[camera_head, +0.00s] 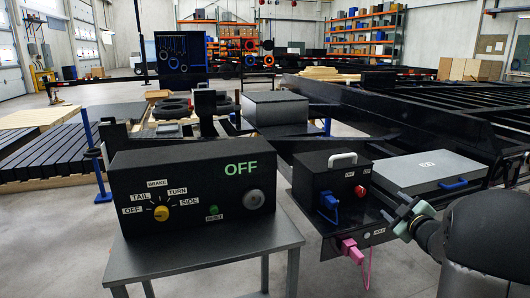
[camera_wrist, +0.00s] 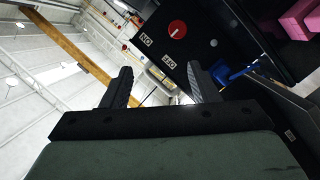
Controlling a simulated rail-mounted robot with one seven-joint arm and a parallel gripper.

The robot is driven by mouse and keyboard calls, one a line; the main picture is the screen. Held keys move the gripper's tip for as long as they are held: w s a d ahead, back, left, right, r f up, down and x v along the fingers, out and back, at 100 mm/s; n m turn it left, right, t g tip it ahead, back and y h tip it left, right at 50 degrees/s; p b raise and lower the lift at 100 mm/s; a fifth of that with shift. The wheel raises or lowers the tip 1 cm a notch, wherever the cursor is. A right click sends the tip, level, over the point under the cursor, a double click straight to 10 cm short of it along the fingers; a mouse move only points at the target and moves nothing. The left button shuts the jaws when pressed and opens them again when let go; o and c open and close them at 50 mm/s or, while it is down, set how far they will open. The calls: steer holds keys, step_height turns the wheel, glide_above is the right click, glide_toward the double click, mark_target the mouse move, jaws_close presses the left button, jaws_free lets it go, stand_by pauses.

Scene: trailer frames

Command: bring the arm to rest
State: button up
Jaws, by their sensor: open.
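My gripper (camera_head: 404,214) is at the right of the head view, at the end of my dark arm. It is in front of the grey-lidded case and to the right of the black battery-like box (camera_head: 318,184). In the wrist view my gripper (camera_wrist: 160,82) shows two dark fingers spread apart with nothing between them. Beyond the fingers is a black panel with a red round knob (camera_wrist: 177,29) and ON and OFF labels. I cannot tell whether the fingers touch anything.
A black control box (camera_head: 193,190) with a yellow knob and green OFF display stands on a grey table (camera_head: 205,262). A blue connector (camera_head: 329,201) and pink plug (camera_head: 352,250) are left of my gripper. The grey-lidded case (camera_head: 425,172) and trailer frame (camera_head: 400,105) lie behind.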

steer(key=s+a+r+m+g+h+p, duration=0.3)
steer(key=s+a+r+m+g+p, duration=0.3)
steer(key=s+a+r+p, duration=0.25)
steer(key=s+a+m+g+y+p, duration=0.1)
steer(key=s+a+g+p, duration=0.2)
steer(key=s+a, duration=0.3)
steer(key=s+a+r+m+g+p, duration=0.1)
steer(key=s+a+g+p, duration=0.2)
steer(key=s, duration=0.9)
steer(key=s+a+r+m+g+y+p, duration=0.1)
steer(key=s+a+g+p, duration=0.3)
steer(key=s+a, duration=0.5)
steer(key=shift+s+r+m+y, duration=0.15)
steer(key=shift+s+m+y, duration=0.15)
steer(key=shift+s+m, duration=0.1)
